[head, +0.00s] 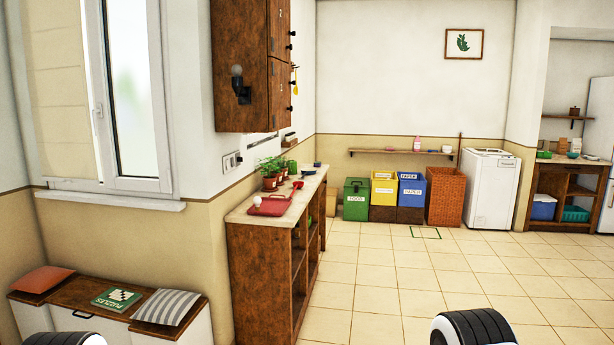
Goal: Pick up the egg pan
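I cannot make out an egg pan for certain. On the wooden counter (238,216) in the middle left lie a small red item (297,185) and a dark, shallow item (308,170), both too small to identify. A red board or tray (273,206) lies at the counter's near end, with a white round object (257,201) at its left edge. Rounded black-and-white parts of my arms show at the bottom edge. Neither gripper is in view.
Potted plants (270,183) stand on the counter. A bench with cushions (166,307) is at lower left. Green (356,205), yellow (383,190) and blue (411,190) bins, a wicker basket (444,197) and a white washer (490,190) line the back wall. The tiled floor (400,270) is open.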

